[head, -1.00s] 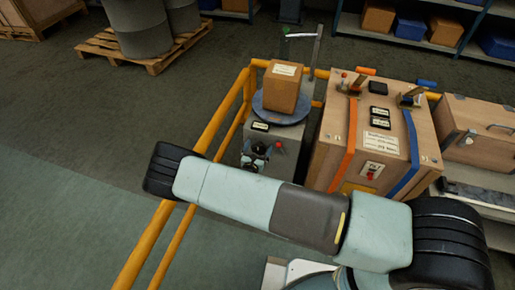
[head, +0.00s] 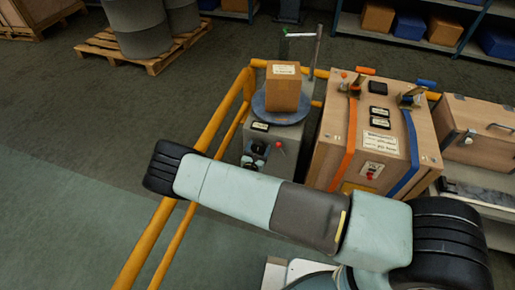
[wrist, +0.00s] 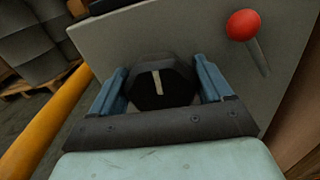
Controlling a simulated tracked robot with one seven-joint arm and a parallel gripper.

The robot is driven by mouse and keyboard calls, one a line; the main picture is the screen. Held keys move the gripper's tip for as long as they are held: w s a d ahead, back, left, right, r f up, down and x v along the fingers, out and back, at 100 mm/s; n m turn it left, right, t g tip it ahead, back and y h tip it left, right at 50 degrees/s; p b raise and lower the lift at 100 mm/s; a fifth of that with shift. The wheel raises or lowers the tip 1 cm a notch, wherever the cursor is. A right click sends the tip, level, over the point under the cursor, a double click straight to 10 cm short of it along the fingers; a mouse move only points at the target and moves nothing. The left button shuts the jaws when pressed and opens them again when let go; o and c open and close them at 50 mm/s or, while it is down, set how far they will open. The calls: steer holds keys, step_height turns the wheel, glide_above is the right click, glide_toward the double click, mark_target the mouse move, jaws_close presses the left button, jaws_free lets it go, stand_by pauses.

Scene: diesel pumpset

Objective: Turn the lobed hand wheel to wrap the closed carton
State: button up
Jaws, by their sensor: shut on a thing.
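The closed carton (head: 283,92) stands upright on the round blue-grey turntable (head: 262,107) of a grey machine in the head view. The black lobed hand wheel (head: 259,148) is on the machine's front face. In the wrist view the hand wheel (wrist: 150,88) has a pale pointer line, nearly upright in the picture. My gripper (wrist: 162,90) is shut on it, one blue finger at each side. In the head view my gripper (head: 254,160) is small and partly hidden behind my arm. I cannot make out any film on the carton.
A red-knobbed lever (head: 278,145) stands right of the wheel; its red ball (wrist: 243,24) is close in the wrist view. A yellow rail (head: 212,128) runs along the left. A wooden cabinet (head: 330,150) stands close on the right. Open floor lies left.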

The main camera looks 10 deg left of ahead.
steer(key=m, duration=0.5)
steer(key=shift+d+m, duration=0.1)
steer(key=shift+m, duration=0.3)
steer(key=m, duration=0.5)
steer(key=shift+d+f, duration=0.2)
steer(key=shift+m, duration=0.6)
steer(key=shift+s+d+f, duration=0.1)
steer(key=shift+d, duration=0.05)
steer(key=o, duration=0.9)
steer(key=shift+o, duration=0.2)
steer(key=shift+s+a, duration=0.2)
steer(key=shift+s, duration=0.25)
steer(key=s, duration=1.2)
steer(key=shift+s+a, duration=0.4)
steer(key=shift+a, duration=0.05)
